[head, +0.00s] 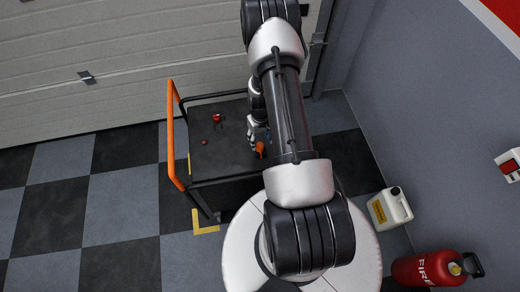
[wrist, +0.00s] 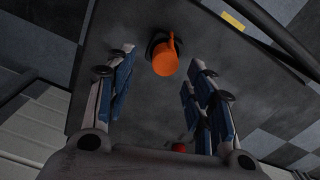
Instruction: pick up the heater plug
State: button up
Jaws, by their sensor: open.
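My gripper (wrist: 160,82) is open and empty in the wrist view, its blue-padded fingers spread to either side. An orange mug-like object (wrist: 166,58) with a side handle is on the dark cart top just beyond the fingertips. It also shows in the head view (head: 260,148), beside my gripper. A small red object (wrist: 178,147) shows near the gripper's base, partly hidden. In the head view a red object (head: 216,118) and a smaller round red one (head: 204,142) lie on the cart, left of my gripper. I cannot tell which thing is the heater plug.
The cart (head: 215,160) has a dark top and an orange handle rail (head: 171,125) on its left. A closed garage door (head: 100,60) stands behind it. A pale canister (head: 390,208) and a red extinguisher (head: 428,268) are at the right. The checkered floor at left is clear.

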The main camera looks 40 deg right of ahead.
jog(key=f, duration=0.1)
jog(key=f+b, duration=0.1)
jog(key=f, duration=0.2)
jog(key=shift+s+a+f, duration=0.1)
jog(key=shift+a+f, duration=0.1)
jog(key=shift+a, duration=0.05)
jog(key=shift+r, duration=0.1)
grip_shut()
jog(key=shift+r, duration=0.1)
notch_tip(320, 180, up, 20)
jog(key=p, duration=0.5)
dwell(0.3)
notch_tip(320, 180, up, 23)
jog(key=p, duration=1.6)
send_over(260, 145)
jog(key=shift+r, duration=0.15)
